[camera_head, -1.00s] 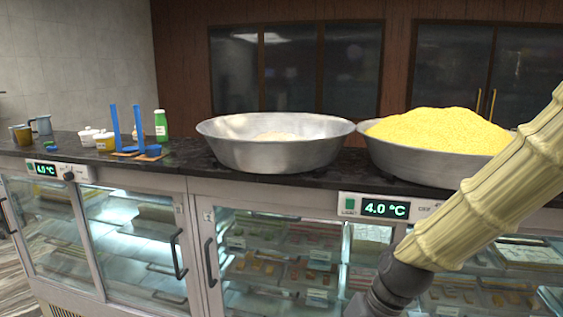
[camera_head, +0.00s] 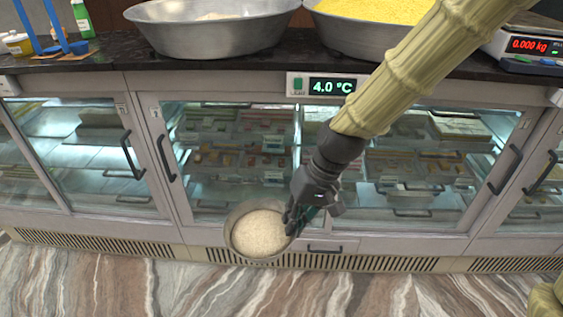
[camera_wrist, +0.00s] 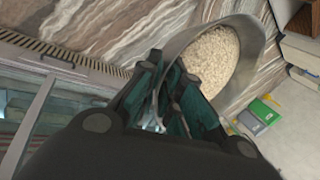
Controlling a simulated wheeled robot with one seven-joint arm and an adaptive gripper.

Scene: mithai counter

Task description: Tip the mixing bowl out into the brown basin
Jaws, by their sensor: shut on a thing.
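The mixing bowl (camera_head: 231,222) is a small grey metal bowl holding pale, cream-coloured grains (camera_head: 259,235). It hangs in front of the counter's base, above the floor, and looks roughly level. My gripper (camera_head: 293,216) is shut on the bowl's right rim. In the wrist view, my gripper's fingers (camera_wrist: 172,82) pinch the near rim, and the bowl (camera_wrist: 247,42) with its grains lies beyond them. I cannot make out a brown basin for certain. A brown shape (camera_wrist: 304,20) at the upper right of the wrist view is cut off by the edge.
A wide metal basin (camera_head: 205,40) with pale contents and another heaped with yellow grains (camera_head: 375,10) stand on the dark counter. A scale (camera_head: 530,43) is at right. The glass-fronted case (camera_head: 235,150) is close behind the bowl. The striped floor (camera_head: 150,285) is clear.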

